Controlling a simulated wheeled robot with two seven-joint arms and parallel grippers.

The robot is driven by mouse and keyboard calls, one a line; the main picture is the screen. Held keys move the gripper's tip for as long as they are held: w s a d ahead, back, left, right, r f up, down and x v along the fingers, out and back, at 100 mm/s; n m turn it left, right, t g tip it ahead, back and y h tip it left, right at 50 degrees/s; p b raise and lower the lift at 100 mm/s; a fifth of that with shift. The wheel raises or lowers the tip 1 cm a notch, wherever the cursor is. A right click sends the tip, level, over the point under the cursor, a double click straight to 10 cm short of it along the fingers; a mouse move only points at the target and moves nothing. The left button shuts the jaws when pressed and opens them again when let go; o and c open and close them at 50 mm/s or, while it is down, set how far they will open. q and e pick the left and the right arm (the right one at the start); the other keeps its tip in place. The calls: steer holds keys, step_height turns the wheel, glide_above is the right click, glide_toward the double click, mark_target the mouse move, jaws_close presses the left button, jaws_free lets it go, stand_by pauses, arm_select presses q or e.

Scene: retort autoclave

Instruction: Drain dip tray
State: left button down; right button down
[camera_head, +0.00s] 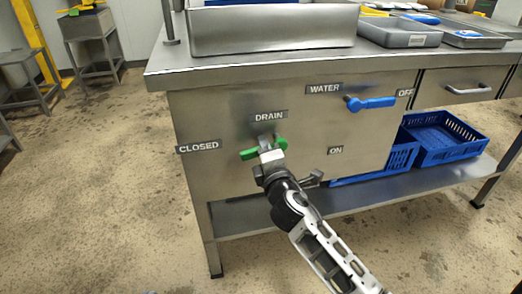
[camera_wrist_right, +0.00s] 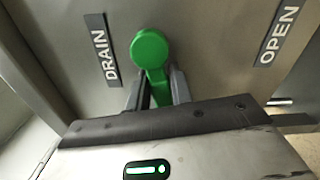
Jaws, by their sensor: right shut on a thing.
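The green drain valve handle (camera_head: 250,154) is on the steel front panel under the DRAIN label, between my right gripper and the CLOSED label. My right gripper (camera_head: 269,153) is shut on the handle. In the right wrist view, the round green end of the handle (camera_wrist_right: 150,46) stands out beyond my fingers (camera_wrist_right: 158,90), with its stem between them. The DRAIN label is on the left there, and an OPEN label (camera_wrist_right: 279,36) on the right. A steel tray (camera_head: 272,32) stands on the counter above; its inside is mostly cut off. My left gripper is out of view.
A blue water handle (camera_head: 371,103) on the same panel points right toward OFF; an ON label is below. Blue crates (camera_head: 447,137) sit on the lower shelf. Shallow trays (camera_head: 399,38) stand at the counter's right.

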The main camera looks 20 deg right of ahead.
steer(key=shift+r+m, duration=0.3)
steer(key=shift+m, duration=0.6)
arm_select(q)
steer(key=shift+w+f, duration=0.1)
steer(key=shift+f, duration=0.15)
arm_select(e)
steer(key=shift+r, duration=0.1)
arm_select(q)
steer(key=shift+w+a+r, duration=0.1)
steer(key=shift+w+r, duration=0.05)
arm_select(e)
steer(key=shift+m, duration=0.4)
steer(key=c, duration=1.2)
jaws_free()
steer(key=shift+c, duration=0.2)
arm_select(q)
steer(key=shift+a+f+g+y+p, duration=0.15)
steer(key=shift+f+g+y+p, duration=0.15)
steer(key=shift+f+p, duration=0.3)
arm_select(e)
steer(key=s+a, duration=0.1)
steer(key=s, duration=0.6)
steer(key=shift+s, duration=0.25)
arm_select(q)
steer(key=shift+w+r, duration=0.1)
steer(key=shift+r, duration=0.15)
